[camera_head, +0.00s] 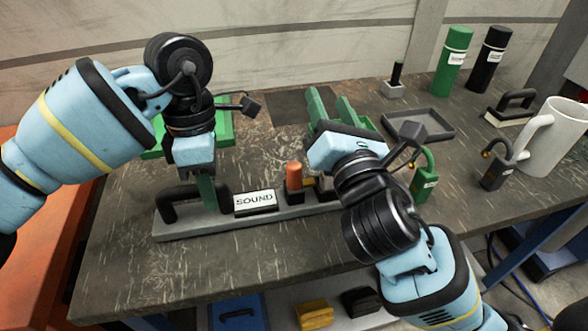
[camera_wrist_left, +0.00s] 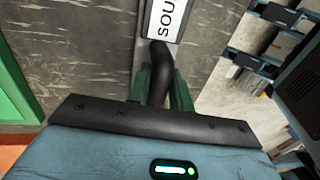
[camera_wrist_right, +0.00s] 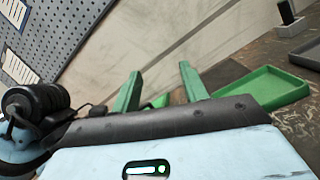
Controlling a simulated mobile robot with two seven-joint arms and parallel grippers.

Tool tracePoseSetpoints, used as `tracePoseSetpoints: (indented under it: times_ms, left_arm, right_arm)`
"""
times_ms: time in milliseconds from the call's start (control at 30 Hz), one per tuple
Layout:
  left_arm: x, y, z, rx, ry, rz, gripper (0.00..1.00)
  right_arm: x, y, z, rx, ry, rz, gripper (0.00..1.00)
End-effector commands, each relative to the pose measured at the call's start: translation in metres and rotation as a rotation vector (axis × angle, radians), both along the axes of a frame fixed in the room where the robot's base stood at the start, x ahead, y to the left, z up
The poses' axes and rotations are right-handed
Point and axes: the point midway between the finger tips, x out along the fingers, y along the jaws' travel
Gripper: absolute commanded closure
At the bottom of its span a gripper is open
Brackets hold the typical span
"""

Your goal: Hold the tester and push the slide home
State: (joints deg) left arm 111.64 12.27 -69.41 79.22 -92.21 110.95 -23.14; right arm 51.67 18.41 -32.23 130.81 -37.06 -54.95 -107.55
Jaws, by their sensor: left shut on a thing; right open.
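The tester (camera_head: 225,224) is a long grey bar on the table with a black handle (camera_head: 170,215) at its left end and a white plate reading SOUND. An upright orange-brown knob (camera_head: 294,177), apparently the slide, stands right of the plate. My left gripper (camera_head: 206,190) is shut on the black handle; the handle (camera_wrist_left: 158,65) shows between its green fingers in the left wrist view. My right gripper (camera_head: 332,108) is open and empty, above and beyond the bar's right part, fingers pointing to the back. Its green fingers (camera_wrist_right: 160,88) are apart. My right arm hides the bar's right end.
A grey tray (camera_head: 449,133), a green padlock (camera_head: 424,184), a dark padlock (camera_head: 494,176) and a white mug (camera_head: 549,141) stand to the right. A green bottle (camera_head: 452,62) and black bottle (camera_head: 490,58) stand behind. The table's front strip is clear.

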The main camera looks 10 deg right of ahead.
Motion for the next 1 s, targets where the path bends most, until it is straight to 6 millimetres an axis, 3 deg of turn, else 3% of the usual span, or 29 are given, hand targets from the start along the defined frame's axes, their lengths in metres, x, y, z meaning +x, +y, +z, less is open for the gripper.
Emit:
tracePoseSetpoints:
  times_ms: [100, 200, 400, 533, 733, 1000]
  left_arm:
    - [0.0, 0.0, 0.001, -0.002, -0.002, 0.0, 1.0]
    - [0.0, 0.0, 0.001, -0.002, -0.002, 0.0, 1.0]
    - [0.0, 0.0, 0.001, -0.001, -0.002, 0.0, 1.0]
    - [0.0, 0.0, 0.001, -0.001, -0.001, 0.0, 1.0]
    - [0.0, 0.0, 0.001, -0.001, -0.001, -0.001, 1.0]
    - [0.0, 0.0, 0.001, -0.002, -0.001, -0.001, 1.0]
  right_arm:
    - [-0.021, 0.035, -0.019, -0.127, 0.04, -0.04, 0.56]
    - [-0.045, 0.052, -0.046, -0.214, 0.097, -0.089, 0.56]
    - [-0.099, 0.076, -0.083, -0.349, 0.2, -0.178, 0.56]
    - [-0.126, 0.084, -0.092, -0.403, 0.246, -0.22, 0.56]
    - [-0.143, 0.087, -0.096, -0.438, 0.274, -0.251, 0.56]
    - [-0.138, 0.086, -0.095, -0.441, 0.273, -0.255, 0.56]
